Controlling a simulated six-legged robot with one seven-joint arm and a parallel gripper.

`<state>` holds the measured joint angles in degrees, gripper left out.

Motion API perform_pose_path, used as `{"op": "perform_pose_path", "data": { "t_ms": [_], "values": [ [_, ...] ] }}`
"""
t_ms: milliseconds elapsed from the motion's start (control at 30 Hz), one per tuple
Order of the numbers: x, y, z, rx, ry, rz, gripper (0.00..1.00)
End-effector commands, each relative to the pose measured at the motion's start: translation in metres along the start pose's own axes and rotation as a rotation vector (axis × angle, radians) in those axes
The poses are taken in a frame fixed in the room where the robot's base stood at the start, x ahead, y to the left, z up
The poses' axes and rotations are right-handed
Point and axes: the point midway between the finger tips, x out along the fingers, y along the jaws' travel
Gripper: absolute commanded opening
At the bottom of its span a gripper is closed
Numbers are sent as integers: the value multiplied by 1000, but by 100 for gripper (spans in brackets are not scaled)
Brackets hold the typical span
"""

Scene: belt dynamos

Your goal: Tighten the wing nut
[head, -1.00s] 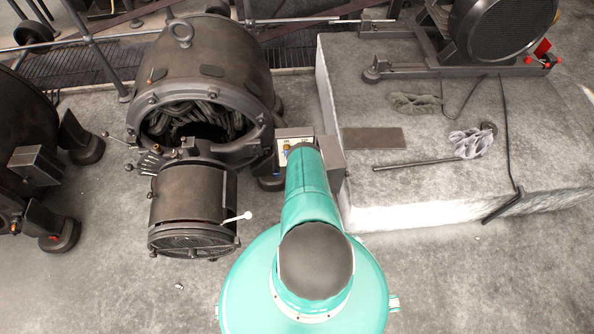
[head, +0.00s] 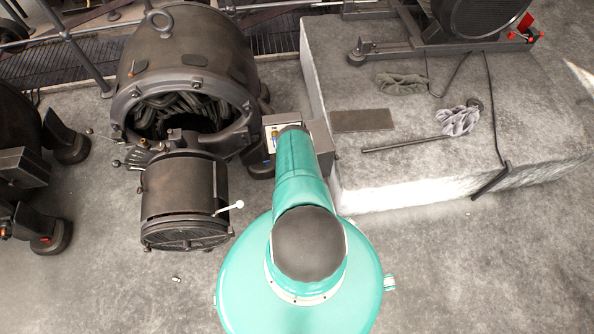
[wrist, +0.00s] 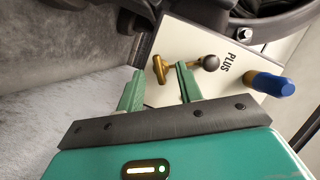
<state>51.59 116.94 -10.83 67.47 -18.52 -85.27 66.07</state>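A brass wing nut (wrist: 161,69) sits on a pale terminal plate (wrist: 228,37) marked PLUS in the wrist view. In the head view the plate (head: 268,138) shows beside the dynamo (head: 183,58), and my arm hides the gripper.
A blue handle (wrist: 270,83) sticks out right of the wing nut. A stone plinth (head: 400,190) at right carries a rod (head: 400,144), gloves (head: 458,120) and a dark mat (head: 362,120). A cylindrical unit (head: 185,187) with a white-knobbed lever stands left of my arm. Floor in front is clear.

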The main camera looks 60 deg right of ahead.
Motion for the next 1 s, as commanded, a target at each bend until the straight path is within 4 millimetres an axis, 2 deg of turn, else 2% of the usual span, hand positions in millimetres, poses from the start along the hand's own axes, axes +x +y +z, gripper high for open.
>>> {"op": "perform_pose_path", "data": {
  "t_ms": [300, 500, 667, 867, 900, 1000],
  "values": [
    [-71, 1, -1, 1, 0, 4, 36],
    [-104, 0, 0, 1, 0, 2, 36],
    [-113, 0, 0, 1, 1, 1, 36],
    [-114, 0, 0, 1, 0, 0, 36],
    [-114, 0, 0, 1, 0, 0, 34],
    [-113, -1, 0, -13, 5, 1, 14]
  ]
}}
